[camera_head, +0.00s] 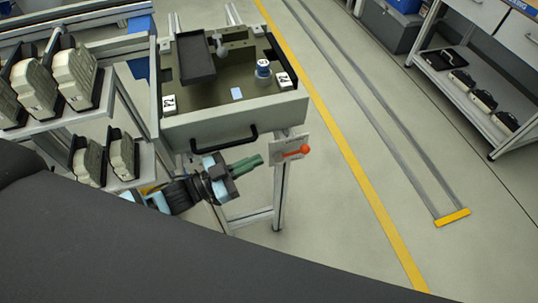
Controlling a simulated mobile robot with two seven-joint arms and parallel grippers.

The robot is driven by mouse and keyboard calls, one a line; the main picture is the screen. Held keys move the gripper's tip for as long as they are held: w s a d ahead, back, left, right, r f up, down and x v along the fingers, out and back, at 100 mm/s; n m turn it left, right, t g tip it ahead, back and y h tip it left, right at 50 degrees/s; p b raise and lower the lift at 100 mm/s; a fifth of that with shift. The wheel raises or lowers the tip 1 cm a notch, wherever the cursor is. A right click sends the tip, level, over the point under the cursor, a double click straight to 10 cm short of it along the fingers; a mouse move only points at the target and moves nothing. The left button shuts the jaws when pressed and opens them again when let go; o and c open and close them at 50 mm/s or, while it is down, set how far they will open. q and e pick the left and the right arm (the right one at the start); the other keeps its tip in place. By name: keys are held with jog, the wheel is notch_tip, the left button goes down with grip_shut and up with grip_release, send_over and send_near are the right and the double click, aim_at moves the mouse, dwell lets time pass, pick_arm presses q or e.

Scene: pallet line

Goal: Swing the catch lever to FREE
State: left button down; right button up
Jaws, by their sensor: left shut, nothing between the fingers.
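The catch lever (299,151) is orange with a round knob and sits on a light grey plate (279,147) at the right front of the frame below the drawer. It lies nearly level, its knob pointing right. Any lettering on the plate is too small to read. My left gripper (258,161) has green fingers and comes in from the left, below the drawer's black handle. Its fingers are shut and empty, and their tips are a short way left of the lever, seemingly apart from it. My right gripper is not in view.
The drawer (236,119) with its black handle (224,139) is just above my left gripper. It holds a dark tray (195,55), a blue-and-white round item (263,70) and white numbered blocks. Racks with devices (72,75) stand left.

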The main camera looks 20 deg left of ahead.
aim_at(293, 152)
pick_arm(q)
jog(key=w+d+f+g+y, duration=0.1)
jog(key=w+d+f, duration=0.1)
jog(key=w+d, duration=0.5)
jog(key=shift+w+d, duration=0.3)
jog(key=shift+d, duration=0.3)
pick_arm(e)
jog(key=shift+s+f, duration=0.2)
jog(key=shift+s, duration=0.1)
pick_arm(q)
jog(key=shift+f, duration=0.1)
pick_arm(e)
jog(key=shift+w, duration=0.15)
pick_arm(q)
jog(key=shift+d, duration=0.1)
jog(key=shift+w+d+f, duration=0.15)
jog(key=shift+d+f, duration=0.05)
jog(key=shift+f, duration=0.05)
jog(key=shift+r, duration=0.15)
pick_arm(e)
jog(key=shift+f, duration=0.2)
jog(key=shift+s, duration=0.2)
